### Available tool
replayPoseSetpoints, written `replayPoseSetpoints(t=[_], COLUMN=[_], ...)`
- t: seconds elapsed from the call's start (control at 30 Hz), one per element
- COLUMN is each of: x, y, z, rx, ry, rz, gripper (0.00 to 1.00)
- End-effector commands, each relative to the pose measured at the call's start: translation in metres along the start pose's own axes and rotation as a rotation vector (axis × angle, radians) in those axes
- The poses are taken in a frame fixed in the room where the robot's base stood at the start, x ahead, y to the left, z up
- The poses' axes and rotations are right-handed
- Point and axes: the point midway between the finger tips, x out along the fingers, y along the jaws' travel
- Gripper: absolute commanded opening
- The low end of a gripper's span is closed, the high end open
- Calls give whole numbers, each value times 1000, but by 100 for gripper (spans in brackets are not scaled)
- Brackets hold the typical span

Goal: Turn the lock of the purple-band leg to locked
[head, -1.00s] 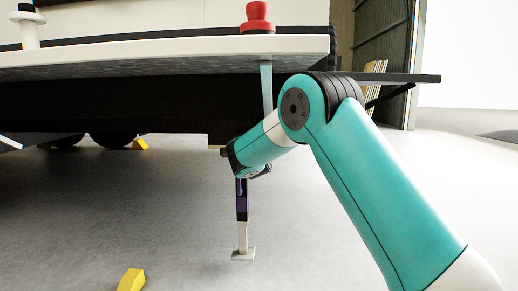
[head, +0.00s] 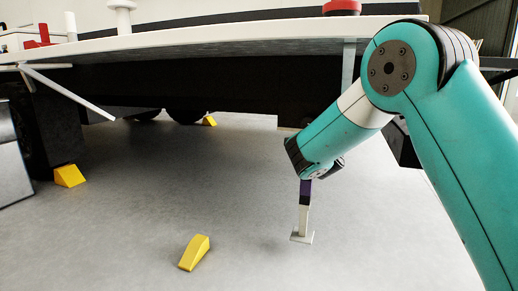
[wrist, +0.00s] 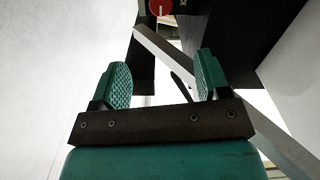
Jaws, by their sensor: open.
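The purple-band leg (head: 303,218) stands upright on the floor under the chassis in the head view, its small square foot flat on the ground. Its purple band (head: 305,192) shows just below my arm's wrist, which hides the leg above it. In the wrist view, a red round part with a white mark (wrist: 160,7), possibly the lock, is cut off by the top edge beside a dark plate with partly visible lettering. I cannot tell its setting. My gripper (wrist: 160,78) is open, its two teal pads apart with nothing held between them. The red part lies beyond the pads.
The white chassis deck (head: 230,38) overhangs the leg. A yellow wedge (head: 195,252) lies on the floor left of the leg, and another (head: 69,176) sits by the left wheel. A grey bar (wrist: 162,60) slants behind my pads. The floor around the foot is clear.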

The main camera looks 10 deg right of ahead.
Motion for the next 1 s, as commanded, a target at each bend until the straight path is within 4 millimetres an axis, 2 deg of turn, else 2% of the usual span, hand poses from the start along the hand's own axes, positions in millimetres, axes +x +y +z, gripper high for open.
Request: replayPoseSetpoints(t=[0.17,0.27,0.37,0.5,0.7,0.93,1.0], x=[-7,-25,-57,-119,-207,-296,-310], y=[14,39,71,110,145,162,124], z=[-12,-26,-40,-55,-67,-79,-72], rx=[-122,-317,-572,-921,-1275,-1521,-1521], ry=[-14,-73,-214,-520,-993,-1486,-1545], rz=[101,253,430,604,648,502,440], gripper=[69,69,69,69,69,69,69])
